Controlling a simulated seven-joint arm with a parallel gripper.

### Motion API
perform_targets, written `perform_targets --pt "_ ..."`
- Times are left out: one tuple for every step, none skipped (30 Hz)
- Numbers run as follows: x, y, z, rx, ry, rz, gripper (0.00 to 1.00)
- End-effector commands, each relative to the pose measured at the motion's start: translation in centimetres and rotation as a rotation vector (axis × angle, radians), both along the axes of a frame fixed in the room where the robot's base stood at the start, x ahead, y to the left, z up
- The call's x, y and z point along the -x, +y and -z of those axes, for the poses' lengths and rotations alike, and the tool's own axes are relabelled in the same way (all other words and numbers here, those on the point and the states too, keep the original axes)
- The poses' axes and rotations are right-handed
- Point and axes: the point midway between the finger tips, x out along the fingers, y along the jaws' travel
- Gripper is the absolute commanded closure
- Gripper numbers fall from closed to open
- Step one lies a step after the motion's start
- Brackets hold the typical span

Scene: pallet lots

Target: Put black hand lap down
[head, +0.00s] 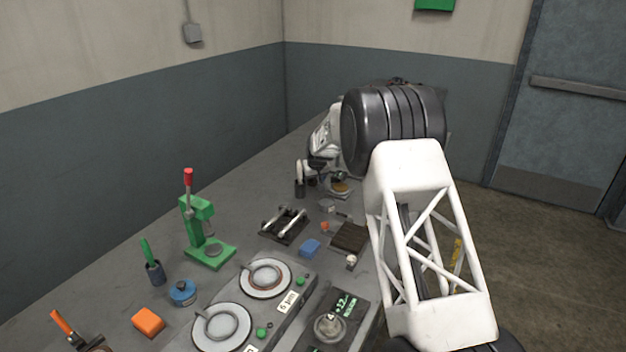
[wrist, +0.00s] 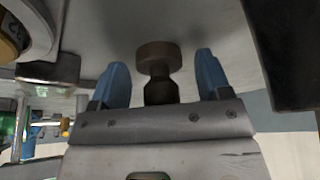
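A dark brown-black knob-shaped piece (wrist: 158,58), which looks like the black hand lap, shows in the wrist view with a wide round head and a narrower neck. My gripper (wrist: 160,64) has its two blue fingers apart, one on each side of this piece. A gap shows between the piece and each finger. The lower end of the piece is hidden behind the gripper body. In the head view my gripper is small, near the far end of the bench, and mostly hidden by my arm. A square plate with a yellow-brown round top (head: 341,187) is just below it.
The grey bench holds a green press (head: 205,235), a black rack with metal rods (head: 284,224), a blue block (head: 310,248), a dark square pad (head: 349,237), an orange block (head: 148,321), a blue tin (head: 183,292) and two round dials. Bare bench lies left of the rack.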

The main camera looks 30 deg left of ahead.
Motion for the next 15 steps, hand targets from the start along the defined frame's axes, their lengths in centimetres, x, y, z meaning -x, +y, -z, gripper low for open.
perform_targets --pt "0.0 0.0 0.0 0.000 0.000 0.000 0.29" --pt "0.0 0.0 0.0 0.000 0.000 0.000 0.29" --pt "0.0 0.0 0.0 0.000 0.000 0.000 0.29" --pt "0.0 0.0 0.0 0.000 0.000 0.000 0.29" --pt "0.0 0.0 0.0 0.000 0.000 0.000 0.29" --pt "0.0 0.0 -0.1 0.000 0.000 0.000 0.29" --pt "0.0 0.0 -0.1 0.000 0.000 0.000 0.29" --pt "0.0 0.0 -0.2 0.000 0.000 0.000 0.29" --pt "0.0 0.0 -0.3 0.000 0.000 0.000 0.29" --pt "0.0 0.0 -0.4 0.000 0.000 0.000 0.29" --pt "0.1 -0.1 -0.5 0.000 0.000 0.000 0.29" --pt "0.1 -0.1 -0.7 0.000 0.000 0.000 0.29" --pt "0.1 -0.2 -0.8 0.000 0.000 0.000 0.29" --pt "0.2 -0.2 -1.0 0.000 0.000 0.000 0.29" --pt "0.2 -0.3 -1.2 0.000 0.000 0.000 0.29"
